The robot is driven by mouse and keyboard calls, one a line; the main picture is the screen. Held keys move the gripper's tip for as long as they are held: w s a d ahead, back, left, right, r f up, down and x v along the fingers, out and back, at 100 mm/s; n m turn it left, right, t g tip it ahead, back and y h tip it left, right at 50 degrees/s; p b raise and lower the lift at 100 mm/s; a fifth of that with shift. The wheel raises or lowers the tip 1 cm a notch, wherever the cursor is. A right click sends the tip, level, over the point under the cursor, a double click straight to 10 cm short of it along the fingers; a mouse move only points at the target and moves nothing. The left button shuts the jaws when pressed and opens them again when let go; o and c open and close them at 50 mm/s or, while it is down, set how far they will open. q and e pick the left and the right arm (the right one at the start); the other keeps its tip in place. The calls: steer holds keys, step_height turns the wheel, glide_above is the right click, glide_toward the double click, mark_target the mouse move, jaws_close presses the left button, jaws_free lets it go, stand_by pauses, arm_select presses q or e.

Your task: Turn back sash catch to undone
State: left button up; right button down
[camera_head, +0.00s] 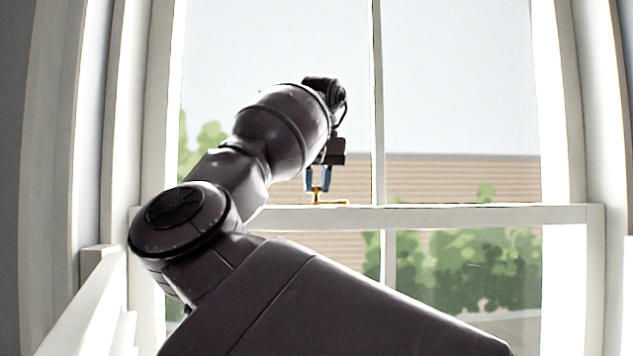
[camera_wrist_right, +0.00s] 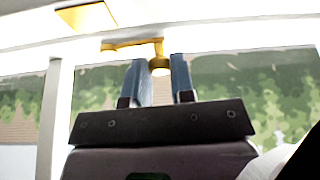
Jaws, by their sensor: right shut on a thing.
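The brass sash catch (camera_head: 331,202) sits on top of the white meeting rail (camera_head: 470,214) of the sash window, with a flat part lying to the right along the rail. My right gripper (camera_head: 318,186) is above it, fingers pointing down, shut on the catch's upright knob. In the right wrist view the catch (camera_wrist_right: 130,44) shows as a bar with a round knob end (camera_wrist_right: 160,68) between the two blue-grey fingers of the right gripper (camera_wrist_right: 162,72). A separate brass plate (camera_wrist_right: 86,17) shows at upper left there. My left gripper is not in view.
White window frame posts (camera_head: 574,120) stand on both sides, and a thin upright glazing bar (camera_head: 378,110) runs just right of the gripper. Glass panes lie above and below the rail. My right arm covers much of the lower view.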

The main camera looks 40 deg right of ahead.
steer(key=shift+w+d+m, duration=0.15)
steer(key=shift+w+m, duration=0.1)
steer(key=shift+m, duration=0.35)
steer(key=c, duration=1)
jaws_free()
steer(key=v, duration=1)
steer(key=shift+a+r, duration=0.25)
steer(key=shift+r, duration=0.15)
